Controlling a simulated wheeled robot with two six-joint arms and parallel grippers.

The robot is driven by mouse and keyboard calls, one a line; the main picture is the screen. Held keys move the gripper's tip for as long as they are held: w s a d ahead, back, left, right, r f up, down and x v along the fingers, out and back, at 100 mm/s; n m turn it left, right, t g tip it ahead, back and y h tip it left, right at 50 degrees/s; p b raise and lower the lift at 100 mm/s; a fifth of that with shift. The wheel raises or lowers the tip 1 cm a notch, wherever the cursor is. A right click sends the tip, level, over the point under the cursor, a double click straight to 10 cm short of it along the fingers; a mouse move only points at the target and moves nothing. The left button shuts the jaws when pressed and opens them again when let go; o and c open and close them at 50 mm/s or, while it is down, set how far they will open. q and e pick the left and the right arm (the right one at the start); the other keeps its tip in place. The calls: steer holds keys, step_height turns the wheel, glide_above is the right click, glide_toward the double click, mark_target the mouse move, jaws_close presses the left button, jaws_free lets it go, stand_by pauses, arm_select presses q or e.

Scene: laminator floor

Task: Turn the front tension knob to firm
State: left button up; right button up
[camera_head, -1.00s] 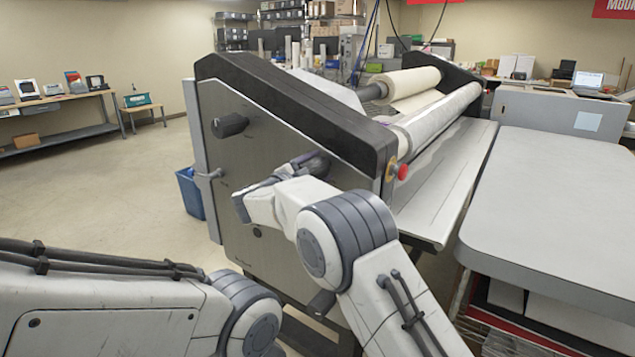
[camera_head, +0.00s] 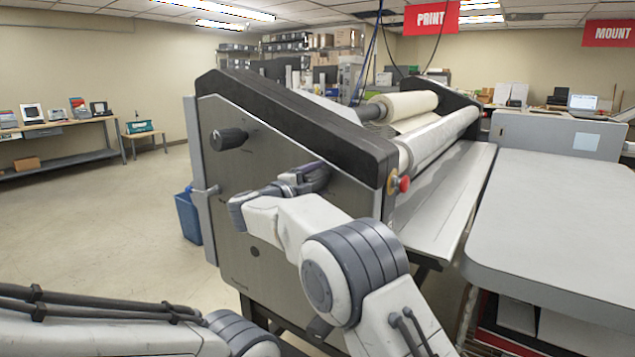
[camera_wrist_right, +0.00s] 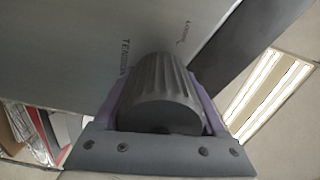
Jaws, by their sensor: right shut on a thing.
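The laminator (camera_head: 250,180) stands ahead with its grey side panel facing me. A dark ribbed knob (camera_wrist_right: 160,92) fills the middle of the right wrist view, with small panel lettering beside it that seems to read "TENSION". My right gripper (camera_head: 318,176) is at the panel's front part, and its fingers are shut on that knob, one on each side. In the head view the held knob is hidden behind my gripper. Another dark knob (camera_head: 228,139) sticks out at the panel's rear upper part, untouched. My left arm crosses the lower left; its gripper is out of frame.
A red button (camera_head: 403,184) sits on the laminator's front end, close to my right arm. A flat grey table (camera_head: 560,200) stands at the right. A blue bin (camera_head: 188,215) is behind the panel. The floor at left is clear.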

steer(key=o, duration=1.3)
steer(key=shift+a, duration=0.1)
steer(key=b+v, duration=0.1)
steer(key=v, duration=0.9)
steer(key=shift+s+b, duration=0.15)
steer(key=shift+b, duration=0.2)
steer(key=p+x, duration=0.1)
steer(key=x, duration=0.9)
steer(key=shift+p, duration=0.35)
